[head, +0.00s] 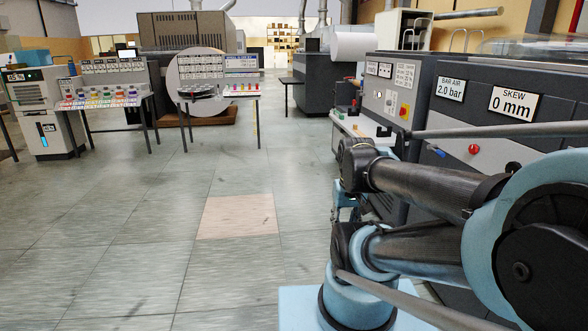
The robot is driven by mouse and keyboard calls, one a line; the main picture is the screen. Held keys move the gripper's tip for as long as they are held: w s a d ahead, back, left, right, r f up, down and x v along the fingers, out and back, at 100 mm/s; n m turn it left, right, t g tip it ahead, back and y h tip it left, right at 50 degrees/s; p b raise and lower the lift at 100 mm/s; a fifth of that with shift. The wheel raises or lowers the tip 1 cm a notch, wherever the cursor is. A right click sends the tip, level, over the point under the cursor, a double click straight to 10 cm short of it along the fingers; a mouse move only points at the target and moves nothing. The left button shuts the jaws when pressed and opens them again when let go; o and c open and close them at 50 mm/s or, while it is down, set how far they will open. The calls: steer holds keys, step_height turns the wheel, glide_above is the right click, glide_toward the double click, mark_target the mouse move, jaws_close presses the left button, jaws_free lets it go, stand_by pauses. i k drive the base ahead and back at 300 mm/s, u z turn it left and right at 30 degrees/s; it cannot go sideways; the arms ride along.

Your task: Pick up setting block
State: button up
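I cannot make out a setting block for sure in the head view. Small items, some dark and some green, lie on a narrow pale ledge (350,124) beside the grey machine, too small to name. My folded arm fills the lower right. What looks like my gripper (346,212) hangs below the dark wrist joint, mostly hidden by my arm. Its fingers do not show clearly, and I see nothing held in it.
A long grey machine (460,102) with "BAR AIR 2.0 bar" and "SKEW 0 mm" signs stands close on the right. Two thin-legged tables with coloured items (100,101) (218,92) and a white cabinet (40,110) stand at left. The tiled floor (140,210) between is clear.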

mark_target(337, 113)
steer(key=z, duration=0.2)
steer(key=i, duration=1.9)
steer(key=u, duration=2.4)
steer(key=i, duration=1.75)
steer(key=z, duration=0.1)
